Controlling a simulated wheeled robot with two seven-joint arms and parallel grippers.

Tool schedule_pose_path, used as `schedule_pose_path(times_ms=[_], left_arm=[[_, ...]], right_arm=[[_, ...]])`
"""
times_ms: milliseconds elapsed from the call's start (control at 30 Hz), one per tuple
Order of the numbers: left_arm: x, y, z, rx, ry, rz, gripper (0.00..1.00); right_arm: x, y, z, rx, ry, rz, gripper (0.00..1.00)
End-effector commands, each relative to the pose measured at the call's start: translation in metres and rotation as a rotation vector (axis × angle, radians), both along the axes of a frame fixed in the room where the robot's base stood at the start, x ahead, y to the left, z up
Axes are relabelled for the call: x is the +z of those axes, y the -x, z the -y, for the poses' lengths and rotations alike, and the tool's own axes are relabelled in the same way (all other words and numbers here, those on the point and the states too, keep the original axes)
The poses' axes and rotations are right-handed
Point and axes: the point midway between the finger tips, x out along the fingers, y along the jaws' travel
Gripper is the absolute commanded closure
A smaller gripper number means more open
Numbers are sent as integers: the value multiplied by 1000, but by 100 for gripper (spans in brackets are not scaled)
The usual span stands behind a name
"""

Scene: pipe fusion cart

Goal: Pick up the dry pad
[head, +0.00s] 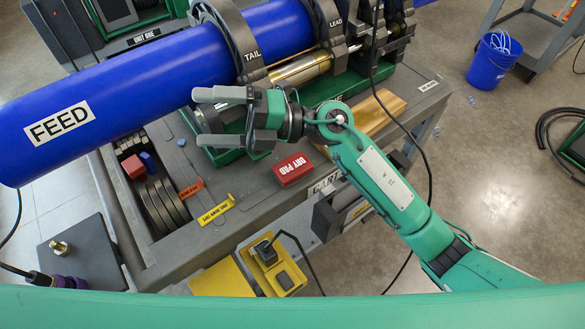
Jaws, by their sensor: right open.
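The dry pad (293,170) is a red block with white "DRY PAD" lettering. No part of the right arm covers the pad. My left gripper is not in view.
A large blue pipe (130,85) marked "FEED" runs through clamps marked "TAIL" (247,55) and "LEAD" (333,25). Black cables hang nearby. A blue bucket (493,62) stands on the floor.

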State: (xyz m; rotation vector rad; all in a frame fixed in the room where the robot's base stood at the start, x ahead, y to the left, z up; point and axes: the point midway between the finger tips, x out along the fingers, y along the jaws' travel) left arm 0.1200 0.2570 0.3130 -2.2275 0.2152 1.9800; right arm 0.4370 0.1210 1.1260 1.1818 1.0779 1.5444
Motion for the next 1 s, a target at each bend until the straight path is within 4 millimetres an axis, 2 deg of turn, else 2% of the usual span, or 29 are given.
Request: schedule_pose_path(times_ms=[67, 167, 267, 400, 500, 600, 700, 867, 1000], left_arm=[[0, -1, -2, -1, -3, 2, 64], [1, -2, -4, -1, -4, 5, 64], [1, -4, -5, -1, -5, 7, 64], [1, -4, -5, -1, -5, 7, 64], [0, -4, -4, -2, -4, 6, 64], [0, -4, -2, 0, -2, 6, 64], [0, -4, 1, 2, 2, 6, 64], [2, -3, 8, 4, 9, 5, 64], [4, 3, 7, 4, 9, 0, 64]], right_arm=[[-21, 8, -10, 88, 177, 116, 0], [-54, 10, -10, 181, 428, 243, 0], [-87, -1, 4, 243, 700, 350, 0], [-117, -31, 41, 271, 1089, 456, 0], [-124, -55, 72, 257, 1332, 495, 0], [-123, -74, 99, 230, 1520, 509, 0], [-118, -85, 117, 205, 1640, 511, 0], [-124, -92, 129, 191, 1715, 507, 0], [-149, -91, 129, 193, 1715, 504, 0]])
